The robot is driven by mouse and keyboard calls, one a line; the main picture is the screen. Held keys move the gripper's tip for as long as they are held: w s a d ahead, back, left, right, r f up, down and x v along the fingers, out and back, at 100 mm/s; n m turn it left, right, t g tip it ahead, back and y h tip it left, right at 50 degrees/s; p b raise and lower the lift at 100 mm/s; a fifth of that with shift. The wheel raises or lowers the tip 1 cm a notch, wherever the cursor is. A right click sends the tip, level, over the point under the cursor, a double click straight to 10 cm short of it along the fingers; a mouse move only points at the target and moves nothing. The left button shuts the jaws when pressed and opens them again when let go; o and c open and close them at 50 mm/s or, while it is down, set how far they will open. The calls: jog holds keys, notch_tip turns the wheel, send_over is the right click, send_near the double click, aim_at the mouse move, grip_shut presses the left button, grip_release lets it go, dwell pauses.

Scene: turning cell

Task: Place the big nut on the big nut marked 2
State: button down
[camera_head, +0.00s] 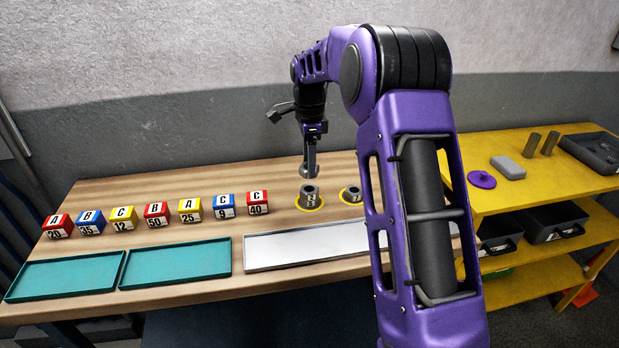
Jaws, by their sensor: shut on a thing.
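My gripper (310,172) points down over the wooden bench, shut on a grey piece that looks like a big nut; it is small and mostly hidden by the fingers. Just below the gripper, a dark grey stack of nuts (309,198) stands upright on a yellow ring. Its front markings look like a 2 above a 3, though they are small. The gripper appears above this stack; I cannot tell whether the held piece touches it. Another grey nut (350,193) stands on a second yellow ring to the right, partly hidden by my arm.
A row of red, blue and yellow lettered blocks (155,213) stands left of the stack. Two teal trays (175,283) and a white tray (300,263) lie in front. A yellow shelf unit (530,192) with cylinders, a purple disc and a dark tray is at right.

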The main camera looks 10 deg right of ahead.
jog(key=shift+f, duration=2.25)
jog(key=shift+f, duration=0.15)
jog(key=shift+c, duration=1)
grip_release()
notch_tip(320, 180, up, 12)
jog(key=shift+f, duration=0.1)
jog(key=shift+r, duration=0.3)
